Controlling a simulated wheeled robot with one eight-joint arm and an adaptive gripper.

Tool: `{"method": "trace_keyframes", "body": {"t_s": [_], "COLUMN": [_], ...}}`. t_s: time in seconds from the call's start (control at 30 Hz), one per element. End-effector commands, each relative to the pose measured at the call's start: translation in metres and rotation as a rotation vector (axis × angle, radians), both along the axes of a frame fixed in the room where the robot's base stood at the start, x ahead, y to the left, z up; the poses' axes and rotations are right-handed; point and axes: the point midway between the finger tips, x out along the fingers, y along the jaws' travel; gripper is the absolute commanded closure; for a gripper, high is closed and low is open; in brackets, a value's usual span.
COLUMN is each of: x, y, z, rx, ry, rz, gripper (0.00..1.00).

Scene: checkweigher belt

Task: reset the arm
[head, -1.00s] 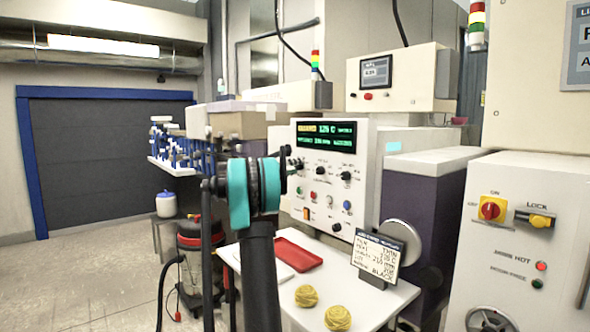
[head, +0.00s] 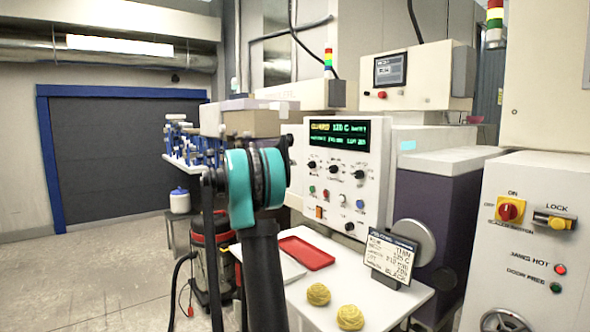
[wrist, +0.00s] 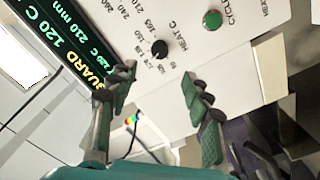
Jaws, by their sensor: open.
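My gripper (wrist: 160,76) is open and empty in the wrist view, with its two dark fingers apart in front of the white control panel (wrist: 185,48). The panel's knob and green button show beyond the fingers, and its green display is at upper left. In the head view the panel (head: 338,172) stands just right of my teal and black arm, which rises from the bottom edge. The fingers are mostly hidden behind the arm there, so contact with the panel cannot be told.
A red and black vacuum (head: 209,263) stands at left. The floor (head: 95,285) further left is clear.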

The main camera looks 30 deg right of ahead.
Motion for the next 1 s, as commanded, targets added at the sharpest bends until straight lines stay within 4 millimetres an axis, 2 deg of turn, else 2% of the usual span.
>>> {"method": "trace_keyframes", "body": {"t_s": [0.17, 0.63, 0.73, 0.87, 1.0], "x": [-0.001, -0.001, -0.006, -0.030, -0.076], "y": [0.008, 0.008, 0.012, 0.032, 0.075], "z": [0.000, 0.000, -0.007, -0.041, -0.108], "rx": [0.000, 0.001, 0.024, 0.133, 0.337], "ry": [0.000, 0.000, 0.006, 0.039, 0.101], "rz": [0.001, 0.001, 0.005, 0.032, 0.098], "gripper": [0.51, 0.51, 0.51, 0.51, 0.51]}}
